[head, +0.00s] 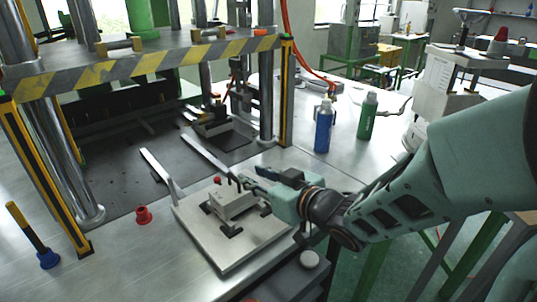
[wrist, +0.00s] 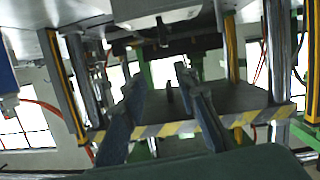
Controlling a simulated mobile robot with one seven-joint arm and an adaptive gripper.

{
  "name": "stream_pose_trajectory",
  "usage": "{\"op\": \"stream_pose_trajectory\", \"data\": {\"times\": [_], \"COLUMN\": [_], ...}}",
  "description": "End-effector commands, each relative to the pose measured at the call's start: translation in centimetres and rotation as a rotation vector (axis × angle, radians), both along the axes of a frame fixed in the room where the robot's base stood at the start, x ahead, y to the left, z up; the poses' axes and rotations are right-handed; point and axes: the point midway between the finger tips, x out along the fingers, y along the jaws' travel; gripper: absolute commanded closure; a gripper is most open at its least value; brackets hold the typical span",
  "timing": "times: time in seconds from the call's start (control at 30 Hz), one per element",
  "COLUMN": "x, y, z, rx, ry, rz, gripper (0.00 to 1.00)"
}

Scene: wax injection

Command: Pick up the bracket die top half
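A light grey block-shaped die (head: 232,204) sits on a flat metal plate (head: 255,240) on the bench, with dark clamp-like pieces around its base. I take its upper part to be the bracket die top half; the seam between halves is too small to tell. My gripper (head: 243,183) is just above and behind the die, its fingers pointing left over it. In the wrist view, my two dark fingers (wrist: 165,95) stand apart with nothing clearly held between them. A pale block (wrist: 160,12) shows at the top edge of that view, beyond the fingertips. Contact with the die cannot be told.
A press with a yellow-and-black striped platen (head: 150,65) and steel columns stands behind and left. A red knob-like piece (head: 143,215) is left of the plate. Blue (head: 323,126) and green (head: 367,115) bottles stand at the back right. Metal rails (head: 205,153) run toward the press.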

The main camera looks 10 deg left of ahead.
Motion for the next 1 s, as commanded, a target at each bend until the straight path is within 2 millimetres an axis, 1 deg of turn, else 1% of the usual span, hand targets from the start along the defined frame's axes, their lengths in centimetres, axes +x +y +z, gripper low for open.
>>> {"op": "stream_pose_trajectory", "data": {"times": [0.03, 0.13, 0.2, 0.27, 0.5, 0.6, 0.77, 1.0], "x": [-0.7, -2.0, -2.4, -2.4, -0.2, 0.5, 1.1, 3.4], "y": [-0.1, 0.1, 0.3, 0.6, 3.4, 4.1, 4.6, 6.5], "z": [-0.5, -1.2, -1.6, -1.9, -3.2, -3.5, -3.7, -4.9], "rx": [0.005, 0.014, 0.019, 0.021, 0.022, 0.020, 0.020, 0.020], "ry": [0.024, 0.056, 0.068, 0.073, 0.075, 0.075, 0.076, 0.074], "rz": [0.006, 0.026, 0.034, 0.037, 0.041, 0.040, 0.038, 0.039], "gripper": [0.72, 0.72, 0.72, 0.72, 0.72, 0.72, 0.72, 0.72]}}
